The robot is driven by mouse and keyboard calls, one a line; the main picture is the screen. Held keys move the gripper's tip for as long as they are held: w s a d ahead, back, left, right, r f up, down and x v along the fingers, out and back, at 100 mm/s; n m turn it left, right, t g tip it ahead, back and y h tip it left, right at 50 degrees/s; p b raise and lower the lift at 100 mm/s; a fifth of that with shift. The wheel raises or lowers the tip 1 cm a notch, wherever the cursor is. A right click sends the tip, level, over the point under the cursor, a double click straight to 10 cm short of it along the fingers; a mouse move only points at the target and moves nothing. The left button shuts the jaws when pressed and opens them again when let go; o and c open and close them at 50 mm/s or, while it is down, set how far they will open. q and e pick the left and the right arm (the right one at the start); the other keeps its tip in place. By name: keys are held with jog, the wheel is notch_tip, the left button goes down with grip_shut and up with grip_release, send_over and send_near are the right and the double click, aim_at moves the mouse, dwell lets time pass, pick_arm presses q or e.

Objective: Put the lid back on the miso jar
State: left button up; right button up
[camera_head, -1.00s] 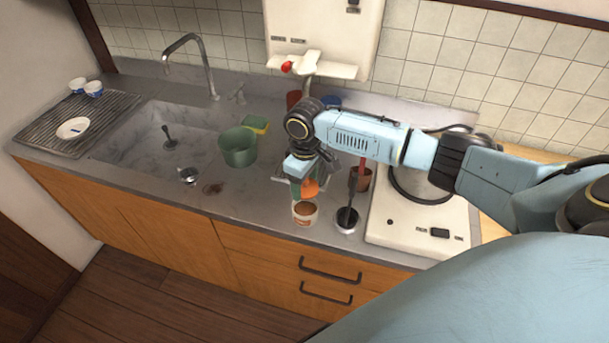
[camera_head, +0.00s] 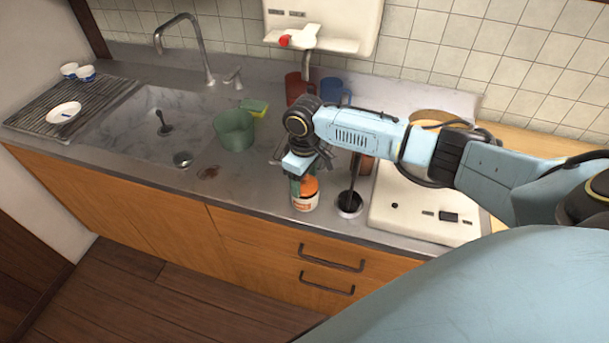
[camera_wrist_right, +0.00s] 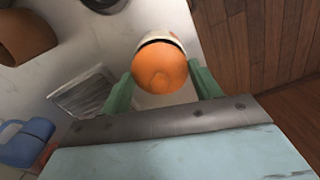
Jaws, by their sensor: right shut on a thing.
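The miso jar (camera_head: 305,204), white with an orange-brown label, stands upright near the counter's front edge. The orange lid (camera_head: 306,186) is right at the jar's mouth. My right gripper (camera_head: 303,183) is above the jar and shut on the lid. In the right wrist view, the lid (camera_wrist_right: 160,70) sits between my two green fingers and covers most of the jar (camera_wrist_right: 160,30). A dark line shows between the lid and the jar's rim. I cannot tell whether the lid is fully seated. My left gripper is not in view.
A white stove unit (camera_head: 410,214) is further right. A green pot (camera_head: 233,130) and a sponge (camera_head: 254,107) stand left, near the sink (camera_head: 140,128). Red (camera_head: 295,88) and blue (camera_head: 334,92) mugs are behind my arm.

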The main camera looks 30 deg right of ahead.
jog(key=shift+s+p, duration=0.1)
jog(key=shift+p, duration=0.9)
dwell(1.1)
jog(key=shift+f+p, duration=0.15)
jog(key=shift+p, duration=0.2)
dwell(0.9)
jog(key=shift+p, duration=0.4)
dwell(0.3)
jog(key=o, duration=1.3)
